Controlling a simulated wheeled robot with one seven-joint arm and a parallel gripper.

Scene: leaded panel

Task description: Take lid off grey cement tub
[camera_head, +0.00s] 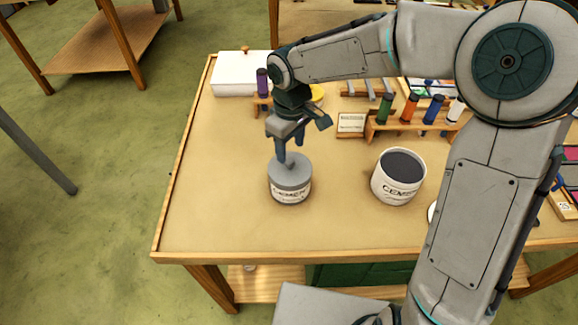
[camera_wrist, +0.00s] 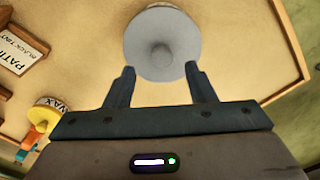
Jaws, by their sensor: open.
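The grey cement tub (camera_head: 290,193) stands upright on the table, with its grey lid (camera_head: 302,172) seated on top. In the wrist view the round lid (camera_wrist: 180,28) shows from above, with a knob (camera_wrist: 161,54) at its middle. My gripper (camera_head: 285,158) is just above the lid in the head view and hides part of it, including the knob. In the wrist view my gripper (camera_wrist: 160,75) is open, its two fingertips at the near edge of the lid, one on each side of the knob's line. Nothing is between the fingers, and I cannot tell whether they touch the lid.
A white cement tub (camera_head: 383,183), dark inside, stands to the right. A wooden rack (camera_head: 412,127) of coloured tubes and a white box (camera_head: 233,80) are behind. A yellow-topped wax tin (camera_wrist: 50,115) shows in the wrist view. The table's front left (camera_head: 207,222) is clear.

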